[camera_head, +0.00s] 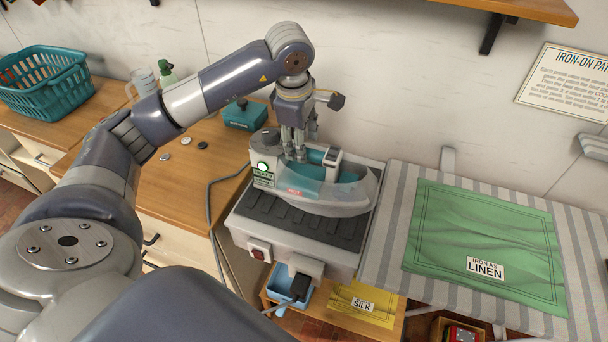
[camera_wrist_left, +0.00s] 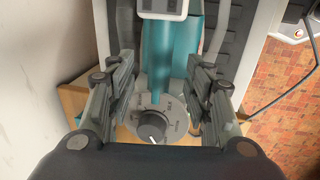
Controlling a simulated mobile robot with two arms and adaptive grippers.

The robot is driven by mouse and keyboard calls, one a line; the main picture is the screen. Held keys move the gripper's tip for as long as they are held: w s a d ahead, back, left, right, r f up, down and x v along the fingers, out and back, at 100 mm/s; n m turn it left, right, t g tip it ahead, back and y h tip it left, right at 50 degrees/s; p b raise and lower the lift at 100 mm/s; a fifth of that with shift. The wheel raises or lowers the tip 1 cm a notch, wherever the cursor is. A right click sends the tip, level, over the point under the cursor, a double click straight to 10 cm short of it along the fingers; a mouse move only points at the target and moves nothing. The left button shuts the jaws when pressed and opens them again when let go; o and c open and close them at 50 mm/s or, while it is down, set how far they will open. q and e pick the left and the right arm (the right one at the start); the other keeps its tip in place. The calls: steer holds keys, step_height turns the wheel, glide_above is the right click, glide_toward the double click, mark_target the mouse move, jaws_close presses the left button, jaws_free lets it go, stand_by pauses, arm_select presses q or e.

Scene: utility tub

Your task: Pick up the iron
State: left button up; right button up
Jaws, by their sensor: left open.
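The iron (camera_head: 352,197), grey with teal parts and a lit green light at its left end, rests on a dark ribbed stand (camera_head: 290,221). My left gripper (camera_head: 294,156) points down over the back part of the iron. It is open. In the left wrist view the gripper (camera_wrist_left: 160,88) has its fingers on either side of the iron's teal handle (camera_wrist_left: 162,62), with gaps visible between. A round dial (camera_wrist_left: 153,126) shows below the handle. Whether the fingertips reach below the handle is hard to tell. My right gripper is not in view.
The striped ironing board (camera_head: 392,235) with a green cloth (camera_head: 485,238) stands right of the stand. The wooden counter (camera_head: 195,185) on the left holds a teal basket (camera_head: 45,88), bottles and a teal box (camera_head: 245,116). A grey cord (camera_head: 211,215) hangs at the stand's left. The wall is close behind.

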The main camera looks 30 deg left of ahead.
arm_select(q)
steer(key=f, duration=0.1)
steer(key=f+p, duration=0.1)
steer(key=f, duration=0.1)
steer(key=shift+w+d+f+p, duration=0.15)
steer(key=shift+w+f+p, duration=0.05)
steer(key=shift+w+p, duration=0.15)
steer(key=shift+w+f, duration=0.1)
steer(key=shift+f, duration=0.4)
steer(key=c, duration=0.4)
jaws_close()
steer(key=shift+w, duration=0.15)
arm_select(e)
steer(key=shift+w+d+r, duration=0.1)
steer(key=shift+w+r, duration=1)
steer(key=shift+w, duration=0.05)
arm_select(q)
steer(key=shift+r, duration=0.2)
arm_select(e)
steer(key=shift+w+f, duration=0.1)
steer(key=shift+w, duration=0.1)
